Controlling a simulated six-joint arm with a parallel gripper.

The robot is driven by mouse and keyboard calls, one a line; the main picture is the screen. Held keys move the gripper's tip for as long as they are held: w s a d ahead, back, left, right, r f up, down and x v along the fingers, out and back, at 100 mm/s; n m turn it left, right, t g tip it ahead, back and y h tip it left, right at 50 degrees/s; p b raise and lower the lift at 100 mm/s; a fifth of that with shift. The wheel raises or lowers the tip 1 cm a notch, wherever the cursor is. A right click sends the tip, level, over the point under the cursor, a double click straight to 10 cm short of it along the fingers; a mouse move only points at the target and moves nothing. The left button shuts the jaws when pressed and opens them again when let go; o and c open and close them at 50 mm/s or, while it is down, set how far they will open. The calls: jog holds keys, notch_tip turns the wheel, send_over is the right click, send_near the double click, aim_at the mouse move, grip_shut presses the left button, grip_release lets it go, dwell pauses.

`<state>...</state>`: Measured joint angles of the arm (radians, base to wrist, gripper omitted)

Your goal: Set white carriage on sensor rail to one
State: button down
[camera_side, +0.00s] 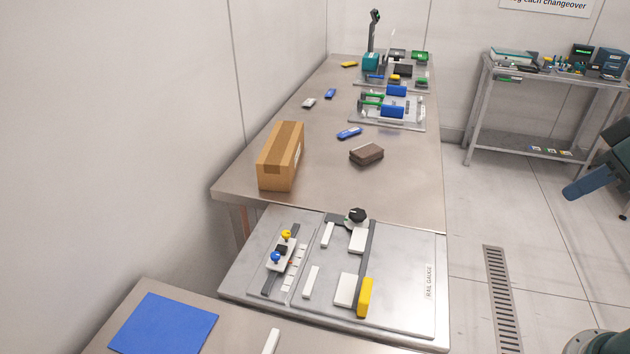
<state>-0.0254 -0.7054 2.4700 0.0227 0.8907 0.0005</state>
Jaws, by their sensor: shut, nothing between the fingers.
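A white carriage (271,266) with a blue knob and a yellow knob sits on a short dark rail (268,286) at the left of the grey gauge plate (398,322). Rail shows beyond both ends of the carriage. A column of small white scale marks (290,280) runs beside the rail on its right; their figures are too small to read, so the carriage's setting cannot be told. My gripper is not in view.
A longer dark rail (368,262) on the plate has white blocks, a yellow block (365,297) and a black knob (357,215). A cardboard box (273,167) and brown block (366,154) stand behind. A blue mat (163,323) lies front left.

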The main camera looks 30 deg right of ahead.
jog(key=w+a+r, duration=0.2)
jog(key=w+a, duration=0.2)
jog(key=w, duration=0.8)
jog(key=n+t+h, duration=0.1)
jog(key=n+h, duration=0.2)
jog(key=n, duration=0.1)
send_over(280, 250)
jog(key=s+a, duration=0.3)
jog(key=s, duration=0.2)
notch_tip(280, 250, down, 19)
jog(key=shift+s+d+f, duration=0.15)
jog(key=shift+f, duration=0.05)
jog(key=shift+f, duration=0.1)
jog(key=shift+x, duration=4.95)
jog(key=shift+d, duration=0.15)
